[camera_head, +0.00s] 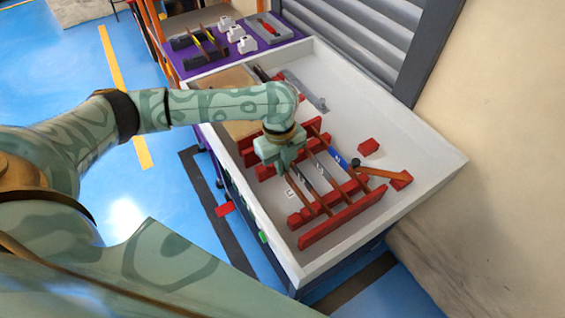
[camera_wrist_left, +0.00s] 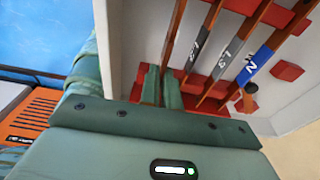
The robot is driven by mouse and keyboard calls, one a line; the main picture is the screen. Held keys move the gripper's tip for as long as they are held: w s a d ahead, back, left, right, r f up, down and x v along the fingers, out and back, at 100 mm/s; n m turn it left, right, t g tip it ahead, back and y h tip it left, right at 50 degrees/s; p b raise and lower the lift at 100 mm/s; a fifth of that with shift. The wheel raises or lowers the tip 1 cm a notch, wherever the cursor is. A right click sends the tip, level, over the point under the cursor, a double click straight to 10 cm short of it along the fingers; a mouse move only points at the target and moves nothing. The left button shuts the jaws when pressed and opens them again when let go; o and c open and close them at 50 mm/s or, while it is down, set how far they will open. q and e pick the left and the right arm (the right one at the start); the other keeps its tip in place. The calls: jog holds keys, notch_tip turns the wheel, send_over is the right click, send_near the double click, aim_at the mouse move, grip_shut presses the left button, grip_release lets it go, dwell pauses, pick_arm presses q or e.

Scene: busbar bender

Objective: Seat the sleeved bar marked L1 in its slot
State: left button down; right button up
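The leftmost copper-brown bar (camera_wrist_left: 174,36) runs down between the fingers of my left gripper (camera_wrist_left: 161,88). The fingers are close together around it. No sleeve or mark shows on this bar; that part is hidden by the fingers. In the head view my left gripper (camera_head: 283,158) is low over the red slotted supports (camera_head: 343,220), and the bar's near end reaches the near support. I cannot tell whether it sits down in its slot. A white tag marked L1 (camera_head: 290,194) lies on the tray floor to its left. My right gripper is out of view.
To the right lie bars with a dark sleeve (camera_wrist_left: 197,48), a grey sleeve (camera_wrist_left: 231,52) and a blue N sleeve (camera_wrist_left: 257,64). White tray walls (camera_head: 425,182) surround everything.

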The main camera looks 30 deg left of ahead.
pick_arm(q)
jog(key=shift+f+b, duration=1.35)
jog(key=shift+f, duration=1.5)
jog(key=shift+p, duration=0.5)
jog(key=shift+r, duration=0.1)
jog(key=shift+p, duration=0.4)
jog(key=shift+p, duration=0.4)
